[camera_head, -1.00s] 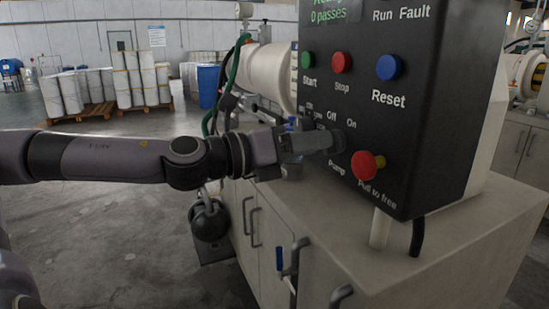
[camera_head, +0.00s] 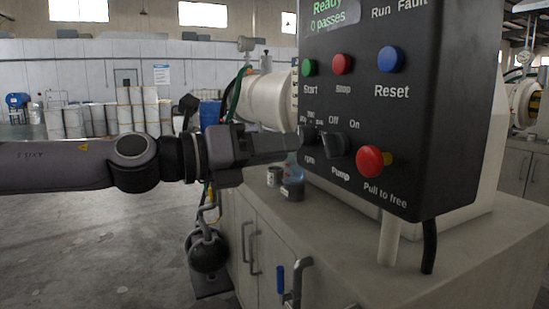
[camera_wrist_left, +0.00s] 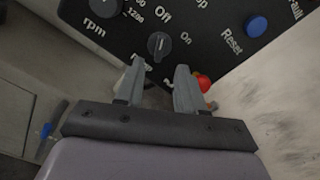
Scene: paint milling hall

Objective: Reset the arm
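My left gripper (camera_head: 297,146) is in front of the black control panel (camera_head: 440,120), left of the pump knob (camera_head: 336,145). In the left wrist view, the fingers of my left gripper (camera_wrist_left: 157,70) are apart with nothing held between them. The pump knob (camera_wrist_left: 159,45) is beyond the fingertips, apart from them. The rpm knob (camera_head: 309,135) is partly behind the fingertips in the head view. My right gripper is in neither view.
The panel has a green Start button (camera_head: 310,67), a red Stop button (camera_head: 343,64), a blue Reset button (camera_head: 390,60) and a red pull-to-free button (camera_head: 372,160). Small cans (camera_head: 291,190) stand on the cabinet top (camera_head: 460,248). Floor is open at left.

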